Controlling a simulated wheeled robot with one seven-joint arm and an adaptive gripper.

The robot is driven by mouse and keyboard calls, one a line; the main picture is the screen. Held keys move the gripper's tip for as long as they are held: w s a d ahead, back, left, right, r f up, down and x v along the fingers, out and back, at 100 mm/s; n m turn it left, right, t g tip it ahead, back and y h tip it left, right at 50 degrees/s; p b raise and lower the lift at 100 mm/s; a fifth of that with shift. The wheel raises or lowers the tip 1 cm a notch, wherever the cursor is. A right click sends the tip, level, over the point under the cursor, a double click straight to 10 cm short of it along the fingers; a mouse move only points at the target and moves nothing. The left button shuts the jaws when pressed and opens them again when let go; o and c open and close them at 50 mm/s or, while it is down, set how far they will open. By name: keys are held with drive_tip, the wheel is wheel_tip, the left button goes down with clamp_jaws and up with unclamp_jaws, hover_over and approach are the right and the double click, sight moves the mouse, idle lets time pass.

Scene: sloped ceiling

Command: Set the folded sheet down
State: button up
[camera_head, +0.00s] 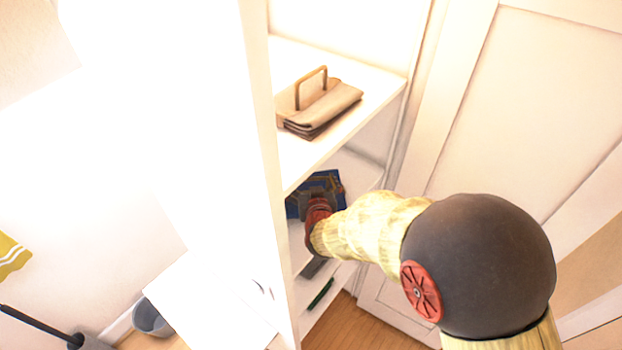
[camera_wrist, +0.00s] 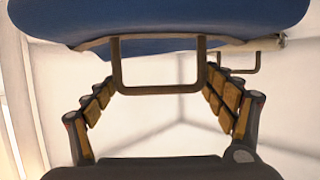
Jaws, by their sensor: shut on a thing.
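A blue folded sheet (camera_wrist: 170,18) with a brown loop handle (camera_wrist: 158,88) fills the top of the wrist view. My gripper (camera_wrist: 158,80) has its two padded fingers at either side of this handle, shut on it. In the head view the blue sheet (camera_head: 330,181) is in the shelf bay below the upper board, at the end of my arm. My gripper (camera_head: 317,195) is beside it and partly covers it. Whether the sheet's underside touches a shelf board is hidden.
A beige folded item (camera_head: 330,108) with a loop handle lies on the upper shelf (camera_head: 370,80). The white cabinet side (camera_head: 262,150) stands close left of my arm, and a panelled door (camera_head: 520,110) is at right. A grey bucket (camera_head: 152,318) is on the floor at lower left.

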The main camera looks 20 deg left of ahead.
drive_tip(key=shift+f+b, duration=0.5)
drive_tip(key=shift+b, duration=0.05)
idle(0.4)
drive_tip(key=o, duration=1.7)
drive_tip(key=shift+o, duration=1.4)
drive_tip(key=shift+f, duration=0.1)
drive_tip(key=shift+s, duration=0.1)
drive_tip(key=v, duration=1.2)
